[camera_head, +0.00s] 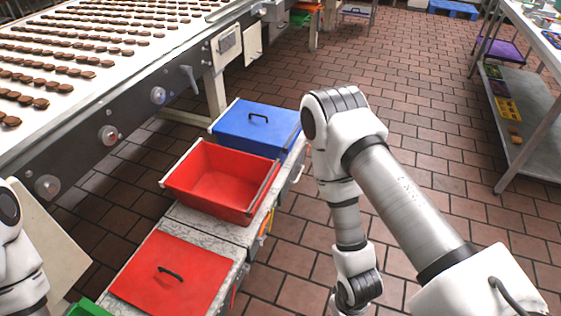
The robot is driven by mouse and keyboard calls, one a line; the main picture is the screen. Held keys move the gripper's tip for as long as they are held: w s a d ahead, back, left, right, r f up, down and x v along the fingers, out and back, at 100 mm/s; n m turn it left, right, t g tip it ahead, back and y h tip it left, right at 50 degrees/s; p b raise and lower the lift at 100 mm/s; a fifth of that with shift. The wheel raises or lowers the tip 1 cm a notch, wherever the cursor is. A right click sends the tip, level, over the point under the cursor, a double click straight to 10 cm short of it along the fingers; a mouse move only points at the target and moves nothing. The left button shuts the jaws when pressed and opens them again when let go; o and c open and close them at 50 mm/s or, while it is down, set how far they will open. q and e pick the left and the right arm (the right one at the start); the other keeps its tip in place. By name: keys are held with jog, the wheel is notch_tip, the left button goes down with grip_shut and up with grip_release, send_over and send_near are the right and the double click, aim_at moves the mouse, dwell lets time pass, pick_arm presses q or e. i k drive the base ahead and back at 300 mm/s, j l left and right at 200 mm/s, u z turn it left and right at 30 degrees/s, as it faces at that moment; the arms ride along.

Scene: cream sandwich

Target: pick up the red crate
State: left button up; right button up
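The red crate (215,203) is an open, empty bin with slanted walls. It stands on a low grey counter (206,224), between a blue lidded container behind it and a red lid in front. My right arm reaches in from the lower right, and its end hangs down to the right of the counter, apart from the crate. The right gripper is cut off by the bottom edge. My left arm shows only partly at the lower left edge, and its gripper is out of view.
A blue container with a black handle (256,127) is behind the crate. A flat red lid with a handle (172,275) is in front. A conveyor with rows of brown biscuits (70,60) runs along the left. A metal shelf table (541,100) stands at right. The tiled floor between is clear.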

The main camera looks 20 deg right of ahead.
aim_at(222, 182)
jog(key=z, duration=0.3)
jog(key=k+j+u, duration=0.15)
jog(key=u, duration=1.65)
jog(key=z, duration=1.85)
jog(key=u, duration=0.45)
jog(key=i+l+u, duration=0.25)
jog(key=l, duration=0.25)
jog(key=i+l+u, duration=0.25)
jog(key=l, duration=0.25)
jog(key=l+u, duration=0.25)
jog(key=l, duration=0.25)
jog(key=i+l+u, duration=0.1)
jog(key=l+u, duration=0.15)
jog(key=l, duration=0.35)
jog(key=i+l, duration=0.15)
jog(key=l, duration=0.25)
jog(key=i+l, duration=0.1)
jog(key=l, duration=0.25)
jog(key=i+l, duration=0.15)
jog(key=l, duration=0.25)
jog(key=i+l, duration=0.1)
jog(key=l, duration=0.25)
jog(key=i+l, duration=0.15)
jog(key=l, duration=0.25)
